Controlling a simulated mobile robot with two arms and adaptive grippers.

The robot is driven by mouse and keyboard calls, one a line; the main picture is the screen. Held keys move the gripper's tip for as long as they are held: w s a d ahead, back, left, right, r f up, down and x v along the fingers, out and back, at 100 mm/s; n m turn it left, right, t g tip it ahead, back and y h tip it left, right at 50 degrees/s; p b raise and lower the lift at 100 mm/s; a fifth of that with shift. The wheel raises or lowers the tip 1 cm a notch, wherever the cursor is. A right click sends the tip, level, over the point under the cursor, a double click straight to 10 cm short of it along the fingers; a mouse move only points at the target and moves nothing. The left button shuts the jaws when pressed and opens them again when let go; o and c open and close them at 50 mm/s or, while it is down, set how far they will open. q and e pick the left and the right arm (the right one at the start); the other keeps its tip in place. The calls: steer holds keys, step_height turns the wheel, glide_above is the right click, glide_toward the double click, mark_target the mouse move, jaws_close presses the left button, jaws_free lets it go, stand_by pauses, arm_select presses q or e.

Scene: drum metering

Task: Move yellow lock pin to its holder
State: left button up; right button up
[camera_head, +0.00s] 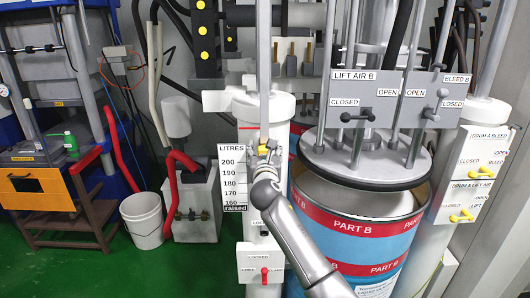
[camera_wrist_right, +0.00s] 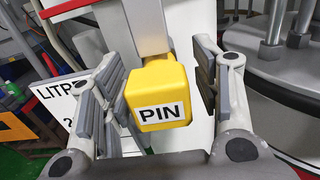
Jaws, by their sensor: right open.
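The yellow lock pin (camera_wrist_right: 157,88) is a yellow block with a white PIN label, at the lower end of a grey bar in the right wrist view. In the head view the pin (camera_head: 263,149) shows small at the front of the white column, beside the LITRES scale. My right gripper (camera_wrist_right: 160,78) is open, with one finger on each side of the pin. A gap shows between the pin and the right finger; contact on the left side is hard to tell. In the head view my right gripper (camera_head: 266,162) partly covers the pin. I cannot make out the holder. My left gripper is out of view.
The drum marked PART B (camera_head: 357,235) stands close right of my right arm, under a round grey plate (camera_head: 370,160). A box with a red handle (camera_head: 264,274) is below on the column. A white bucket (camera_head: 142,220) stands on green floor at left.

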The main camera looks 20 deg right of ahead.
stand_by(0.3)
jaws_close()
steer(key=shift+s+a+p, duration=0.1)
steer(key=shift+s+p, duration=0.15)
steer(key=shift+p, duration=0.15)
steer(key=shift+p+v, duration=0.5)
steer(key=shift+v, duration=0.25)
steer(key=shift+p+v, duration=1.4)
steer(key=shift+v, duration=0.6)
